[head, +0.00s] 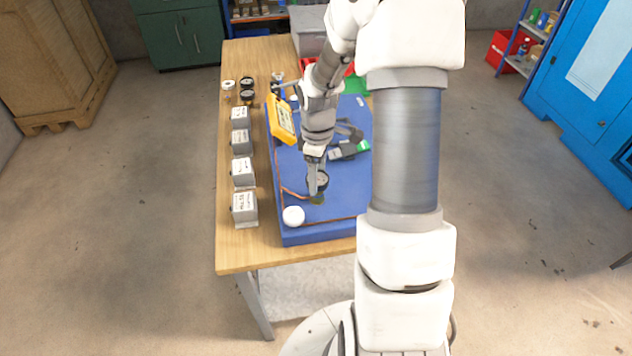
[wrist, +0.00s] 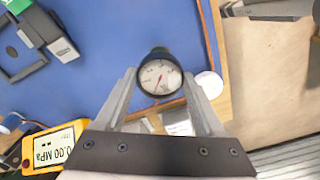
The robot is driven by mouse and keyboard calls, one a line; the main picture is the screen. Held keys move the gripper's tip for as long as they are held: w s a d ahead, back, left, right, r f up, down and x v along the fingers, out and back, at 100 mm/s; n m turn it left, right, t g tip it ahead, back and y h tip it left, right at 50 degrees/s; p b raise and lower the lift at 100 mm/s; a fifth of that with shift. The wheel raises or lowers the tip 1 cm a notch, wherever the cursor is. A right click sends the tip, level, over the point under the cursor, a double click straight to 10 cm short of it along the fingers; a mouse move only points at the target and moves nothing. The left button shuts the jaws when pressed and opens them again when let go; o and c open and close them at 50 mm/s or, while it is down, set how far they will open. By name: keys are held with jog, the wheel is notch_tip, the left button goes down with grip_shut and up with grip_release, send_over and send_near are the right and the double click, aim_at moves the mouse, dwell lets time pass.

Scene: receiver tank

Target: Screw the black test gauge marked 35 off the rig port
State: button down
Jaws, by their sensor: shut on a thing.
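The black test gauge (head: 322,179) with a white dial and red needle stands near the front of the blue board (head: 300,236). It also shows in the wrist view (wrist: 160,77); I cannot read a 35 on it. My gripper (head: 317,184) is shut on the gauge, with one finger on each side of it in the wrist view (wrist: 160,84). A brass-green fitting (head: 317,199) shows under the gauge. The port thread is hidden, so I cannot tell how far the gauge is screwed in.
A white round knob (head: 293,216) is close to the gauge. A yellow meter (wrist: 50,147) reads 0.00 MPa. Several grey boxes (head: 243,208) line the table's (head: 240,260) left side, with small black gauges (head: 247,96) behind them. A grey-green device (head: 348,150) lies on the board.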

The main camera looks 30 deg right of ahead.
jog(key=n, duration=0.3)
jog(key=shift+n, duration=0.3)
jog(key=shift+r+p, duration=2.8)
jog(key=shift+r, duration=0.35)
jog(key=shift+f, duration=0.15)
jog(key=shift+d, duration=0.1)
